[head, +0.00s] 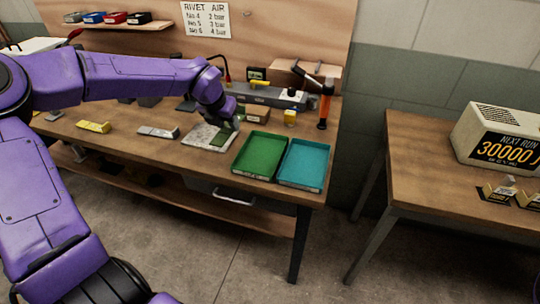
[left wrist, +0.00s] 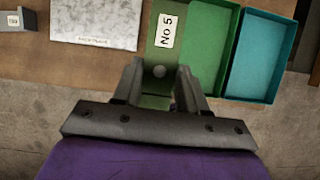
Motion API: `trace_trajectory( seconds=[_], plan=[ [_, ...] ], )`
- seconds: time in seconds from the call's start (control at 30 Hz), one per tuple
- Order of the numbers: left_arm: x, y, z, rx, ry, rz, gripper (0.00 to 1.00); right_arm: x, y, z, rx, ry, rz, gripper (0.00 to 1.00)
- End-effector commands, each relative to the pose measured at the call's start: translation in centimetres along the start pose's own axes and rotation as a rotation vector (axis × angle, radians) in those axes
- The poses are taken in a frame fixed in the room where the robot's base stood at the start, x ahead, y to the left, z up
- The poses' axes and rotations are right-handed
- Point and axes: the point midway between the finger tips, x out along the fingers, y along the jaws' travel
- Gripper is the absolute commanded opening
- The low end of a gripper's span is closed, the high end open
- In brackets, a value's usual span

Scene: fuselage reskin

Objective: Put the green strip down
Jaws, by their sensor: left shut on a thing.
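The green strip (head: 221,139) is in my left gripper (head: 234,121), over the right part of the pale speckled plate (head: 196,134) in the head view. In the left wrist view, the strip (left wrist: 157,50) stands out between the two fingertips of the gripper (left wrist: 160,70) and carries a white "No 5" label. The speckled plate (left wrist: 97,22) lies just left of it there. I cannot tell whether the strip touches the plate or bench. My right gripper is not in view.
A green tray (head: 240,168) and a teal tray (head: 288,182) stand side by side at the bench's right front. A yellow block (head: 94,127) and a grey block (head: 158,132) lie left of the plate. An orange-handled tool (head: 325,105) stands at the back right.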

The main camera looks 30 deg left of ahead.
Motion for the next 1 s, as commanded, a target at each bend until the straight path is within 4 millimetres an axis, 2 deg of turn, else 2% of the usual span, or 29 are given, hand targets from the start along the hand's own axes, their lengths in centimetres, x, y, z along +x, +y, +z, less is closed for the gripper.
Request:
trace_trajectory(
  seconds=[0.03,0.13,0.23,0.27,0.3,0.37,0.43,0.6,0.83,1.0],
  plan=[
    [1.7,-0.2,-0.7,-0.004,-0.004,0.003,0.04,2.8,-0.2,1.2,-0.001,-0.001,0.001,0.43],
    [2.2,-0.9,-0.6,-0.002,-0.006,0.004,0.04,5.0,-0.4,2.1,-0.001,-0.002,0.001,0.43],
    [3.2,-2.5,-0.2,-0.001,-0.005,0.007,0.04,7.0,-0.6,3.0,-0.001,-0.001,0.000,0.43],
    [3.0,-3.1,0.2,0.001,-0.003,0.006,0.04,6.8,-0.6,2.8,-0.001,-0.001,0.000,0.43],
    [2.8,-4.0,0.7,0.002,0.003,0.006,0.04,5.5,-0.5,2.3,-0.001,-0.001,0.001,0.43],
    [3.6,-5.4,1.0,0.002,0.004,0.004,0.04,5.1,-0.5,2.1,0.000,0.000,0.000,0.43],
    [4.7,-7.1,1.3,0.002,0.005,0.003,0.04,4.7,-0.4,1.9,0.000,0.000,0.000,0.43],
    [8.5,-9.8,0.8,0.001,0.005,0.001,0.04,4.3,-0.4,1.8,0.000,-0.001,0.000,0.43],
    [11.2,-11.7,0.4,-0.001,0.005,-0.002,0.04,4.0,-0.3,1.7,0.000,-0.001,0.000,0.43],
    [13.4,-11.6,-0.7,-0.002,0.005,-0.001,0.04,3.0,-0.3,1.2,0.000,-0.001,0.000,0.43]
  ],
)
